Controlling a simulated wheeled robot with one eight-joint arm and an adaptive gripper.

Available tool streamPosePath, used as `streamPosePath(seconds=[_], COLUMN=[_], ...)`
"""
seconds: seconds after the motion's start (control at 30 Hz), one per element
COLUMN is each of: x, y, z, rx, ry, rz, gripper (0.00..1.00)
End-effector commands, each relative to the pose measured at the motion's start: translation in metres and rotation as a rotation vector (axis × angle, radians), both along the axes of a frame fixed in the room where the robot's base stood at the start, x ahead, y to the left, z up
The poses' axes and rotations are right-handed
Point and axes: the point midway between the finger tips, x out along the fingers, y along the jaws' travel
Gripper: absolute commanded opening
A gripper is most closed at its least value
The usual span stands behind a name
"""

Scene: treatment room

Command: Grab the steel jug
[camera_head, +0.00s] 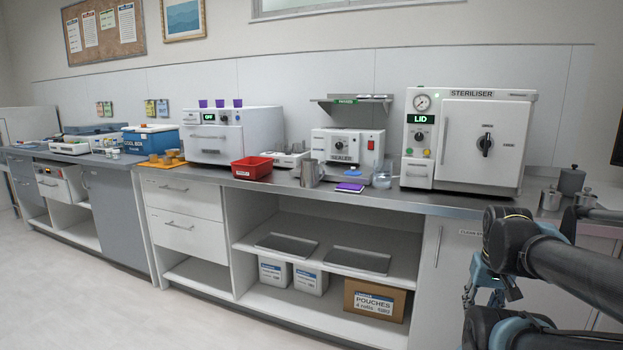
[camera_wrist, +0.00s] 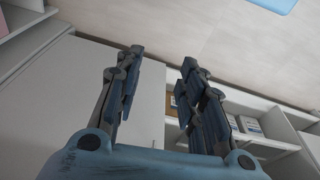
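The steel jug (camera_head: 311,174) stands upright on the steel counter (camera_head: 408,199) in the head view, in front of the sealer (camera_head: 346,146) and right of the red tray. My gripper (camera_head: 484,294) is at the lower right of the head view, below counter height in front of the cabinet, well to the right of the jug and apart from it. In the wrist view my gripper (camera_wrist: 162,60) has its two blue fingers spread, with nothing between them. The jug does not show in the wrist view.
The steriliser (camera_head: 469,140) is to the right. Small steel pots (camera_head: 551,199) stand at the far right. The floor (camera_head: 200,315) in front is clear.

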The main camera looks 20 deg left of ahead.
Motion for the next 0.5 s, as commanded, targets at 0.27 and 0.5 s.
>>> streamPosePath(seconds=[0.27, 0.5], x=[0.001, 0.053], y=[0.011, 0.069], z=[0.009, 0.033], rx=[0.045, 0.292], ry=[-0.026, -0.070], rz=[-0.027, -0.190], gripper=[0.36, 0.36])
